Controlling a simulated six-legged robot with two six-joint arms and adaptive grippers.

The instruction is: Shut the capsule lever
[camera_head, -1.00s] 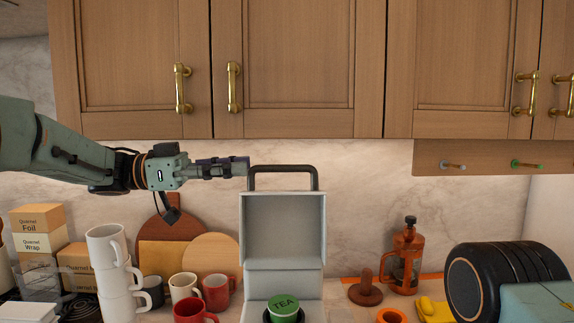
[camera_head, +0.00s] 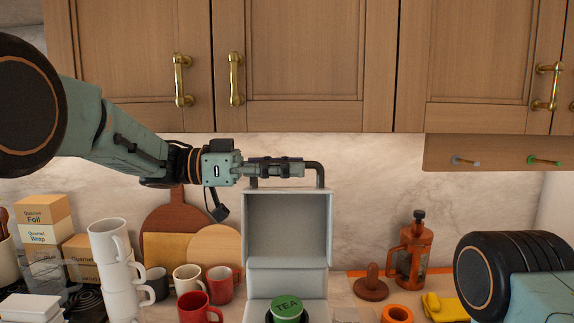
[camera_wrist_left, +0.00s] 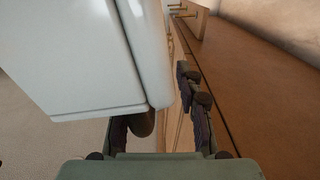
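The capsule machine (camera_head: 287,228) is a pale grey box at the centre of the counter. Its dark lever (camera_head: 320,175) stands raised above the top. A green TEA capsule (camera_head: 288,308) sits in the lower part of the machine. My left gripper (camera_head: 295,167) reaches in from the left at the height of the lever's crossbar and hides most of it. In the left wrist view its fingers (camera_wrist_left: 165,125) are spread, with a dark rounded part, apparently the lever (camera_wrist_left: 144,122), near the left finger. Whether they touch is unclear. My right gripper is out of view.
Stacked white mugs (camera_head: 115,268), a red mug (camera_head: 198,308) and cutting boards (camera_head: 175,222) stand left of the machine. An orange French press (camera_head: 411,255) stands to the right. Wooden cabinets (camera_head: 300,65) hang above the gripper. Air in front of the lever looks clear.

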